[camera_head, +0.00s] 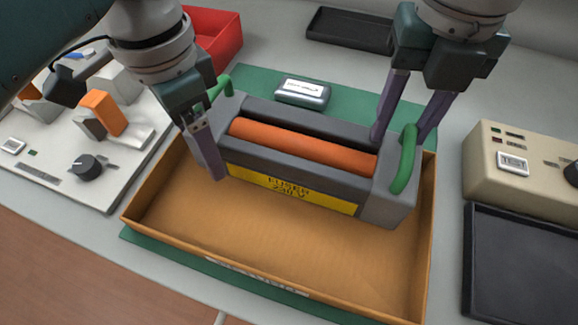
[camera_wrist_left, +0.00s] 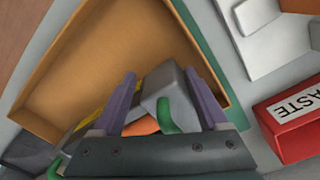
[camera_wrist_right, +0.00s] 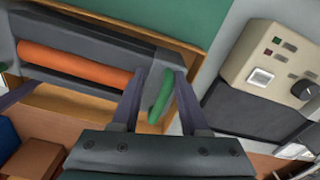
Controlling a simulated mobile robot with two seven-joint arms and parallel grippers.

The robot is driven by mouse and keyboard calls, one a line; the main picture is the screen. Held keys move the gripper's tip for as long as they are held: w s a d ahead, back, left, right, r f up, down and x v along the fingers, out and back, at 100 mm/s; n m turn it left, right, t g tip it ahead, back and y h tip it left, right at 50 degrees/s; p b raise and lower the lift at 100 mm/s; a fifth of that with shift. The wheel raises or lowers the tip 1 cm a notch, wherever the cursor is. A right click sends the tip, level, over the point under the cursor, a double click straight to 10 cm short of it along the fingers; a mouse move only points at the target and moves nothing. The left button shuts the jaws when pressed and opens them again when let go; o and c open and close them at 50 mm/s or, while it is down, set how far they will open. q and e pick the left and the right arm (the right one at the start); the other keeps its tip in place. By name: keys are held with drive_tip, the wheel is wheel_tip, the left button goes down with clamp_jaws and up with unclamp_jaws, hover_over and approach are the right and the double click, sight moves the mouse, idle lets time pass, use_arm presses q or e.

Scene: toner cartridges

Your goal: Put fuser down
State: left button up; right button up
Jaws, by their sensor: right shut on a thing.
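The fuser (camera_head: 300,147) is a dark grey block with an orange roller, a yellow label and a green handle at each end. It lies level within the back part of a shallow brown box (camera_head: 230,235); I cannot tell whether it touches the floor. My right gripper (camera_head: 400,138) is shut on its right end by the green handle; the right wrist view also shows the fuser (camera_wrist_right: 80,65). My left gripper (camera_head: 213,140) is at the left end, its fingers apart on either side of the left handle (camera_wrist_left: 166,115) in the left wrist view.
The box stands on a green mat (camera_head: 255,84). A silver labelled piece (camera_head: 303,92) lies behind it. A beige TEST unit (camera_head: 520,170) and black tray (camera_head: 520,265) are right, a white panel (camera_head: 75,150) left, a red bin (camera_head: 215,35) and black tray (camera_head: 350,30) behind.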

use_arm(q)
drive_tip(key=shift+o, duration=1)
drive_tip(key=shift+d+r, duration=0.1)
drive_tip(key=shift+d, duration=0.05)
use_arm(e)
drive_tip(key=shift+o, duration=1.1)
drive_tip(key=shift+w+a+r, duration=0.1)
drive_tip(key=shift+r, duration=0.05)
use_arm(q)
drive_tip(key=r, duration=0.7)
drive_tip(key=w+r, duration=0.1)
drive_tip(key=r, duration=0.3)
drive_tip(key=shift+a, duration=0.25)
use_arm(e)
drive_tip(key=shift+d, duration=0.25)
use_arm(q)
drive_tip(key=shift+s+r, duration=0.3)
drive_tip(key=shift+r, duration=0.15)
use_arm(e)
wheel_tip(320, 180, up, 12)
